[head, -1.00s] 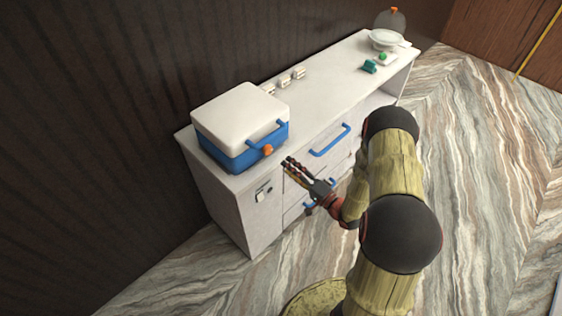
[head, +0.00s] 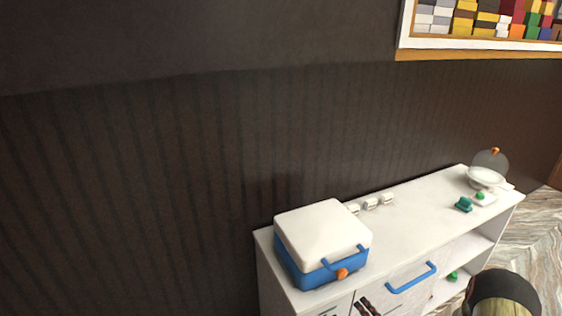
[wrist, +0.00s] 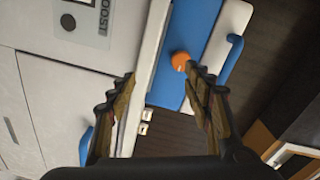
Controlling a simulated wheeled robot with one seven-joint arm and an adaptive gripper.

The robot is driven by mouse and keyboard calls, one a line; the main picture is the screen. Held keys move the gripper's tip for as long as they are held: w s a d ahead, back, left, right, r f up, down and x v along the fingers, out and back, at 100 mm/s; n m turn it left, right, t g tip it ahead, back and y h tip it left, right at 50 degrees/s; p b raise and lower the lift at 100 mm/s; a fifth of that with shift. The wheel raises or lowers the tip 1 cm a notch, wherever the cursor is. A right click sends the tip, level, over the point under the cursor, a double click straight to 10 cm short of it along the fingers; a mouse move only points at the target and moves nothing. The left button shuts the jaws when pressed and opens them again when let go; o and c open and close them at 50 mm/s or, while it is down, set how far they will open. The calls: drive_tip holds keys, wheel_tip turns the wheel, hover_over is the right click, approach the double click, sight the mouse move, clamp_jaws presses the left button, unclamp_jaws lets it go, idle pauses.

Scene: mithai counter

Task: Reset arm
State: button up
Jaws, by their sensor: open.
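My gripper (wrist: 161,85) is open and empty in the wrist view, its two dark ridged fingers apart. In the head view only its fingertips (head: 367,307) show at the bottom edge, in front of the counter. A blue box with a white lid (head: 322,240) stands on the left end of the white counter (head: 415,222). Its orange knob (head: 342,273) and blue handle face the front. In the wrist view the orange knob (wrist: 181,61) appears beyond the fingers, near the right one. I cannot tell the exact distance to it.
Several small white holders (head: 370,204) line the counter's back. A teal item (head: 464,204), a green-topped item (head: 481,196) and a white dish with a clear dome (head: 487,176) stand at the right. A drawer has a blue handle (head: 412,278). A dark wall is behind.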

wheel_tip(320, 180, down, 8)
drive_tip(key=s+d+f+n+g+h, duration=0.1)
drive_tip(key=s+d+g+h, duration=0.1)
drive_tip(key=g, duration=0.1)
drive_tip(key=s+d+f+n+g+h, duration=0.3)
drive_tip(key=s+d+g+h, duration=0.2)
drive_tip(key=s+d+g, duration=0.35)
drive_tip(key=s+a+r+n+g+h, duration=0.1)
drive_tip(key=s+r+g, duration=0.15)
drive_tip(key=r, duration=0.45)
drive_tip(key=s+r+n+g, duration=0.1)
drive_tip(key=s+r, duration=0.3)
drive_tip(key=r, duration=0.3)
drive_tip(key=s+a+r+n+t, duration=0.1)
drive_tip(key=s+a+r, duration=0.2)
drive_tip(key=a+r, duration=0.4)
drive_tip(key=s+a+r+n+t+y, duration=0.1)
drive_tip(key=a+r, duration=0.6)
drive_tip(key=r, duration=0.7)
drive_tip(key=s+a+r+n+t, duration=0.2)
drive_tip(key=s+a+r, duration=0.2)
drive_tip(key=a+r, duration=0.3)
wheel_tip(320, 180, up, 3)
drive_tip(key=shift+s+a+r+y, duration=0.15)
drive_tip(key=shift+s+a+y, duration=0.15)
drive_tip(key=shift+s+y, duration=0.1)
